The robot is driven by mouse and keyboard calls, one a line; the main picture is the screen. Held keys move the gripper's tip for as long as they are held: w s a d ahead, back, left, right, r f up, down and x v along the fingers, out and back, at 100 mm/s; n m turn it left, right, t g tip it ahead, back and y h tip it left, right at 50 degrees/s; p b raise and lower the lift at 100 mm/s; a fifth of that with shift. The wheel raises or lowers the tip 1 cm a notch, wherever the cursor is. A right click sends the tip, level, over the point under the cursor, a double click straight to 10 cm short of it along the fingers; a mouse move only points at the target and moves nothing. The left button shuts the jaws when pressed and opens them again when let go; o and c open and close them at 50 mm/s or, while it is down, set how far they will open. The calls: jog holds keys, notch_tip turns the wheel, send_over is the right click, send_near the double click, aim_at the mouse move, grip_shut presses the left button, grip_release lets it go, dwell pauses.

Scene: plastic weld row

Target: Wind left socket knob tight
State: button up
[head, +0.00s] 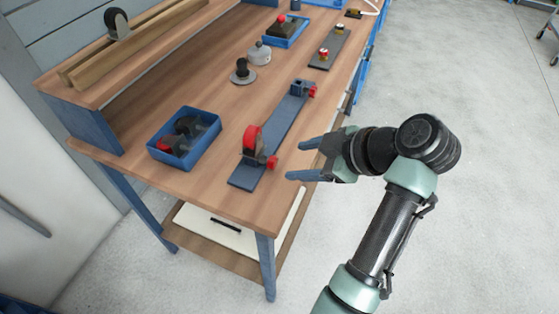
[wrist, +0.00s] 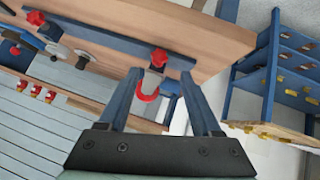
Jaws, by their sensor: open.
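A long dark blue-grey bar (head: 282,125) lies along the bench's front edge with a socket at each end. The left socket has a red knob (head: 272,162) facing the bench edge and a larger red arc (head: 251,140) standing above it. The right socket has another red knob (head: 313,91). My gripper (head: 297,159) is open and empty, just off the bench edge, pointing at the left knob with a small gap. In the wrist view the left knob (wrist: 159,57) shows beyond and between the fingertips, with the red arc (wrist: 148,91) below it. The knob's tightness cannot be told.
A blue bin (head: 185,138) with dark and red parts stands left of the bar. A dark disc-based part (head: 242,72) and a grey lidded piece (head: 260,53) stand behind. Another dark plate (head: 329,48) lies farther along. The floor right of the bench is clear.

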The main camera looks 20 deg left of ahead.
aim_at(275, 163)
jog(key=x, duration=0.7)
jog(key=shift+w+a+f+b, duration=0.1)
jog(key=shift+a+f+b, duration=0.1)
jog(key=shift+a+b, duration=0.1)
grip_shut()
